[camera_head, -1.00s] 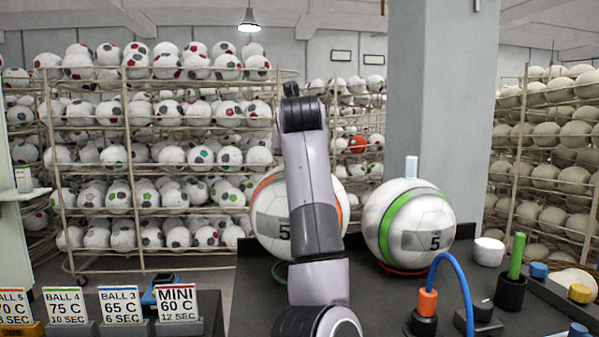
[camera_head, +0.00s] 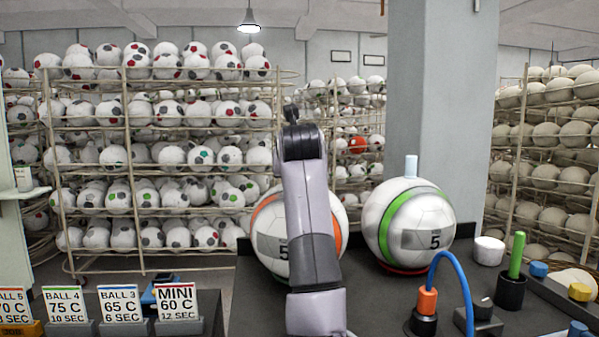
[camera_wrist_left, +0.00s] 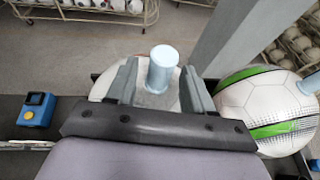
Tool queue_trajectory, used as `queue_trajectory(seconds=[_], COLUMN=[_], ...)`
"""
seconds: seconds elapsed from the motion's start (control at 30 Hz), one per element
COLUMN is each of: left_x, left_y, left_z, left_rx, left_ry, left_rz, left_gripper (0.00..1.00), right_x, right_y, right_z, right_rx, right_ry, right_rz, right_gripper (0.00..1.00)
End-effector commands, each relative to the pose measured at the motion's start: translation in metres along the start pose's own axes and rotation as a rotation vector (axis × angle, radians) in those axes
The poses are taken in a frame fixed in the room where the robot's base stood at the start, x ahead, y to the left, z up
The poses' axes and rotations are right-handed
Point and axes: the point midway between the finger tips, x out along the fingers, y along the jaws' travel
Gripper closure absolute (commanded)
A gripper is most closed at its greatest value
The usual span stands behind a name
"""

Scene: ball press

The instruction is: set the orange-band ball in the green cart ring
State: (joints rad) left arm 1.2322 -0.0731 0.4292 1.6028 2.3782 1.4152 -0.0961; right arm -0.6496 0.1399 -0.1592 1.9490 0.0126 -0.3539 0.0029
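The orange-band ball (camera_head: 268,228), white with an orange stripe and a "5" label, stands on the dark cart top, partly hidden behind my left arm. My left gripper is hidden behind the arm in the head view. I cannot tell whether the ball is fully seated. My right gripper is not in view.
A green-band ball (camera_head: 412,228) sits in a red ring (camera_head: 400,268) just right of the orange-band ball. A blue hose (camera_head: 452,262), a green peg (camera_head: 516,255) and small knobs crowd the cart's right side. Label cards (camera_head: 120,304) stand at the front left.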

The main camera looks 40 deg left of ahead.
Motion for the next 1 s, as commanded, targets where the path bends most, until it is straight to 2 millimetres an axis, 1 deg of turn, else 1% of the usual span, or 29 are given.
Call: queue_trajectory(seconds=[0.27, 0.33, 0.37, 0.47, 0.7, 0.8, 0.9, 1.0], left_x=[-0.001, -0.003, -0.006, -0.024, -0.078, -0.096, -0.110, -0.118], left_y=[0.000, 0.001, 0.000, -0.001, -0.001, 0.000, -0.001, 0.000], left_z=[0.003, 0.007, 0.005, 0.003, 0.004, 0.003, 0.004, 0.004], left_rx=[0.000, 0.000, -0.001, -0.003, -0.002, -0.003, -0.001, -0.001], left_ry=[0.000, 0.000, -0.001, -0.003, -0.004, -0.001, -0.002, -0.001], left_rz=[0.001, 0.002, 0.000, -0.002, -0.003, -0.002, -0.001, 0.000], left_gripper=[0.48, 0.48, 0.48, 0.48, 0.48, 0.48, 0.48, 0.48], right_x=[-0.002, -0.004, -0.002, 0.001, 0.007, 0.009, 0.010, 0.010], right_y=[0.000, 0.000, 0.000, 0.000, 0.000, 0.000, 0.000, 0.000], right_z=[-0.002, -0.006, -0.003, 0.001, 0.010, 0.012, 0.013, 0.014], right_rx=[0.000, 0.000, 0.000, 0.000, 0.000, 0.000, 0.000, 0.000], right_ry=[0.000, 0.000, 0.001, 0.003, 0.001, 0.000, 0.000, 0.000], right_rz=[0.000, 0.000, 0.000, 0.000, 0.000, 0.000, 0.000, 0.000], right_gripper=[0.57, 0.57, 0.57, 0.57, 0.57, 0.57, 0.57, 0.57])
